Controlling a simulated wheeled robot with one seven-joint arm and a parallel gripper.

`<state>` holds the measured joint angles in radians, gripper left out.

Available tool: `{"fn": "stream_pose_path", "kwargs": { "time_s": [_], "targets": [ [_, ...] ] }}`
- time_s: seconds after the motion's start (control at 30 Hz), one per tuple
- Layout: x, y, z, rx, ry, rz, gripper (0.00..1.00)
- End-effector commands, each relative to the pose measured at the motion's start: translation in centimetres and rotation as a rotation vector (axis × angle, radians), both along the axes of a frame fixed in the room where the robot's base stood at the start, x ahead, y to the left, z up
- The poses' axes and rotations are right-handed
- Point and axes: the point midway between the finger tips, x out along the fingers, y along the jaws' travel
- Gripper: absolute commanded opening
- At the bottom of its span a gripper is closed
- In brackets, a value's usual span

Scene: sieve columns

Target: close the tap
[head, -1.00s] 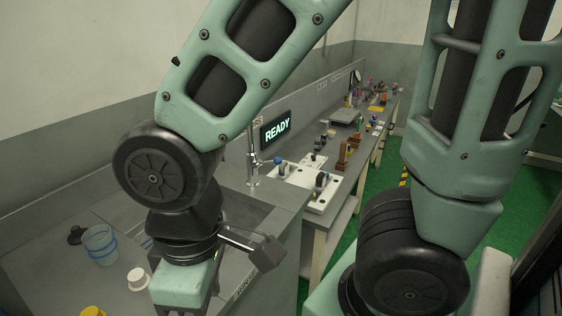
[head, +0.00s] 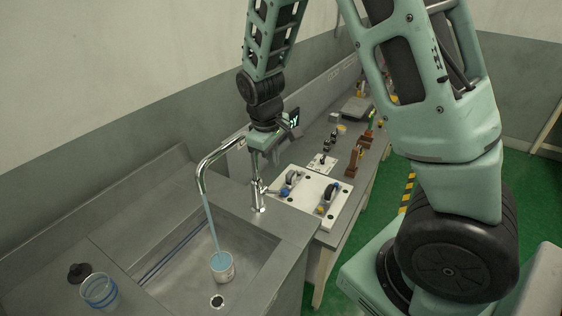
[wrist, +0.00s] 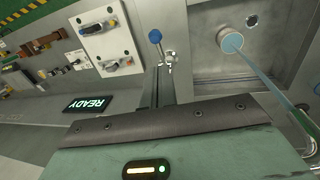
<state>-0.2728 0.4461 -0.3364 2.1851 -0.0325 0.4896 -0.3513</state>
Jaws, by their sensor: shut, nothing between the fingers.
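The chrome tap (head: 257,190) stands at the sink's right edge, its bent spout (head: 203,168) reaching left. A blue water stream (head: 211,222) runs from the spout into a white cup (head: 222,267) in the sink. The tap's lever with a blue ball knob (head: 284,189) sticks out to the right. In the wrist view the blue knob (wrist: 155,36) and the cup (wrist: 231,43) lie beyond the fingers. My gripper (wrist: 161,74) is shut and empty, its tips close to the tap; I cannot tell whether they touch it.
A dark screen reading READY (wrist: 91,101) stands behind. A blue-banded beaker (head: 99,292) and a black stopper (head: 79,272) sit on the left counter. The bench (head: 340,206) continues to the right with several small items.

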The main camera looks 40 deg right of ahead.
Motion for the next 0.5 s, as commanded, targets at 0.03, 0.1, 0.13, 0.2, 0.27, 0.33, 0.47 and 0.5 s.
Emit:
{"fn": "stream_pose_path", "kwargs": {
  "time_s": [0.03, 0.1, 0.13, 0.2, 0.27, 0.33, 0.47, 0.5],
  "targets": [
    [-0.1, -0.1, -0.5, 0.0, 0.005, 0.0, 0.0],
    [-0.1, -0.2, -1.5, 0.001, 0.007, -0.001, 0.0],
    [-0.1, -0.2, -1.9, 0.001, 0.005, -0.002, 0.0],
    [0.0, -0.4, -3.1, 0.001, 0.006, -0.002, 0.0],
    [0.0, -0.6, -4.1, 0.001, 0.006, -0.002, 0.0],
    [0.0, -0.8, -5.3, 0.001, 0.006, -0.002, 0.0],
    [0.0, -1.0, -7.1, 0.001, 0.005, -0.002, 0.0],
    [0.1, -1.1, -7.6, 0.001, 0.005, -0.002, 0.0]
  ]
}}
